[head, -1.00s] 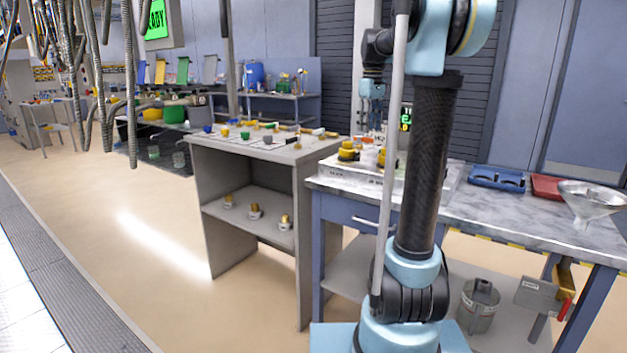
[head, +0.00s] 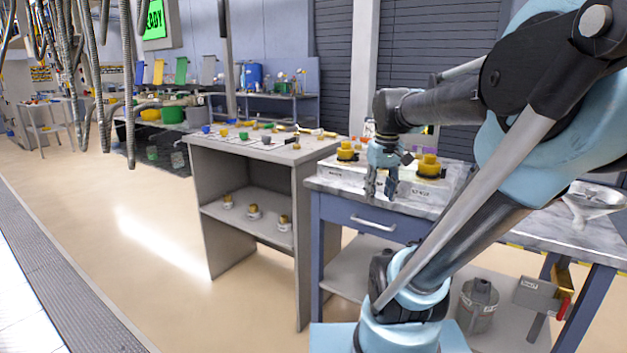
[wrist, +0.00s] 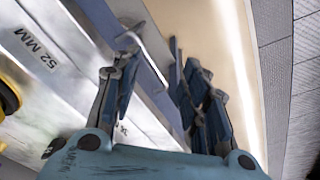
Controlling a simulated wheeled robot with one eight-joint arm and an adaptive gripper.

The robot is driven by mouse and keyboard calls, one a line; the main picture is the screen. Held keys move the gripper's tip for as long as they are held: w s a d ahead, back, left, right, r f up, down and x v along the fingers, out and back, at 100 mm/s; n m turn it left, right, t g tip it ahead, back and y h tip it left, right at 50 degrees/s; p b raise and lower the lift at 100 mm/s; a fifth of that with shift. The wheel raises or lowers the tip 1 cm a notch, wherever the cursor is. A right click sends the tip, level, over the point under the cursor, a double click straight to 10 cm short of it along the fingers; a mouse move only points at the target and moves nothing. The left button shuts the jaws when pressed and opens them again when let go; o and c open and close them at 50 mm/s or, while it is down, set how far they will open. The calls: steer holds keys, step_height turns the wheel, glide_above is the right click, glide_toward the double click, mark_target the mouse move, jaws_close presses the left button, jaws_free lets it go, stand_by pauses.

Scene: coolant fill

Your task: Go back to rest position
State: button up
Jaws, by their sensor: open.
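My gripper (head: 381,190) hangs pointing down in front of the near edge of the marble-topped bench (head: 440,206), apart from the white labelled block. Its fingers are spread, with nothing between them. In the wrist view my gripper (wrist: 165,100) also shows open and empty, with the bench edge and the floor beyond it. The white block (head: 400,185) carries two yellow caps, one at the left (head: 346,152) and one at the right (head: 429,166). In the wrist view the block's side bears a "52 MM" label (wrist: 35,47).
A grey shelf unit (head: 250,195) with several small fittings stands left of the bench. A metal funnel (head: 592,203) sits at the bench's right end. A grey canister (head: 479,305) stands on the lower shelf. The floor (head: 130,220) at left is open.

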steer(key=s+f+m, duration=0.2)
steer(key=s+f, duration=0.9)
steer(key=f, duration=0.3)
steer(key=shift+s+f+m+t, duration=0.2)
steer(key=shift+s+m+t, duration=0.1)
steer(key=shift+m, duration=0.1)
